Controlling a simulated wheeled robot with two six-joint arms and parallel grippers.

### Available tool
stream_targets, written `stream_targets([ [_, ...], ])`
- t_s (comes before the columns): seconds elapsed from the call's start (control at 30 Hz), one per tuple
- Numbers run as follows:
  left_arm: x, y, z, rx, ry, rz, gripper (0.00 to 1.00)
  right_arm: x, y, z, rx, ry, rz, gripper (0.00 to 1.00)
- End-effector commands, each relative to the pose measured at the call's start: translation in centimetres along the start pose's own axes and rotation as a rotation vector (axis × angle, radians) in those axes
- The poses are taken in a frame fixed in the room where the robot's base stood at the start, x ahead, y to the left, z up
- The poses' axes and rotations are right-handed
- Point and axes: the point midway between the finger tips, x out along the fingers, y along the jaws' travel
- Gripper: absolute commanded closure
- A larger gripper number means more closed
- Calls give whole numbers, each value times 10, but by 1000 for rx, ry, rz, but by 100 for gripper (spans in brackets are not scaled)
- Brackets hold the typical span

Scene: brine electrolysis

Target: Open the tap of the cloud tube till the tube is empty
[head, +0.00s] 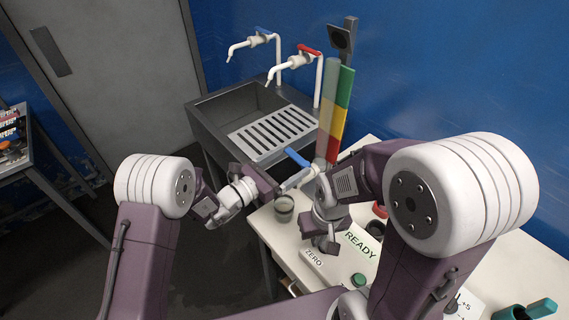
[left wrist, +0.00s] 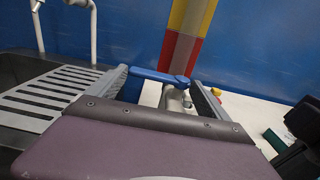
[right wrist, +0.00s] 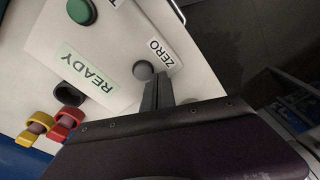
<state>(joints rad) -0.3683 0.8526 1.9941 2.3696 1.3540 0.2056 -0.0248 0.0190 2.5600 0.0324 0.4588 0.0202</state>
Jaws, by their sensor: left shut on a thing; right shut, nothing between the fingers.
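The cloud tube (head: 327,110) stands upright at the back of the white table, in front of a strip with green, yellow and red bands. Its tap has a blue handle (head: 297,157), which also shows in the left wrist view (left wrist: 158,76). My left gripper (head: 276,184) is at the tap, its fingers on either side of the handle and shut on it. The liquid level in the tube is hard to tell. My right gripper (right wrist: 157,88) is shut and empty, its tips by the grey ZERO button (right wrist: 143,70); contact is unclear.
A sink (head: 240,112) with a slatted drainer and two taps stands behind left. A READY label (right wrist: 88,74), a green button (right wrist: 81,11) and red and yellow ring-shaped items (right wrist: 67,116) lie near my right gripper. A blue wall closes the back.

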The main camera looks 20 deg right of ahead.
Motion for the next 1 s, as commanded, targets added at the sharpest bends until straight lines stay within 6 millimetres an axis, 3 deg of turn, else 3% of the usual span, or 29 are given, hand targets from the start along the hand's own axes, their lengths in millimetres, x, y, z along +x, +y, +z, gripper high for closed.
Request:
stream_targets([
  [0.43,2,0,7,8,-15,1,83,0,0,0,0,0,0,100],
  [0.47,2,0,7,8,-16,1,2,0,0,0,0,0,0,100],
  [0.77,-4,0,2,4,-7,2,0,2,0,0,0,0,0,100],
  [1.0,-55,1,1,5,-7,5,0,11,0,1,0,0,0,100],
])
